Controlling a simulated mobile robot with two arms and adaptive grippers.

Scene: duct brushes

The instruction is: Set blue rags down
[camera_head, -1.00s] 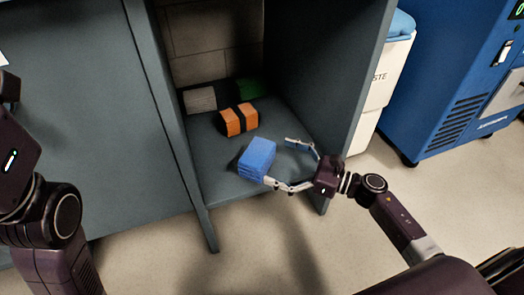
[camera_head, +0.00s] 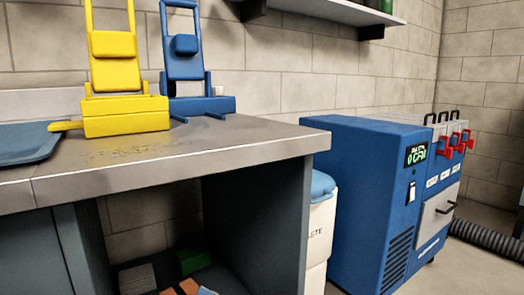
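The head view is now tilted up, and neither of my grippers shows in it. A small light-blue patch (camera_head: 207,291), which looks like the top of the blue rags, shows at the bottom edge inside the open bay under the bench. The rest of it is cut off by the frame. I cannot tell whether a gripper touches it. Beside it on the left is the top of an orange bundle (camera_head: 187,287). Behind them in the bay are a green item (camera_head: 193,262) and a grey block (camera_head: 137,279).
The metal bench top (camera_head: 235,139) carries a yellow device (camera_head: 125,117), a blue device (camera_head: 205,105) and a blue tray (camera_head: 28,143). A white bin (camera_head: 318,238) and a blue machine (camera_head: 365,190) stand right of the bench. A hose (camera_head: 485,240) lies at far right.

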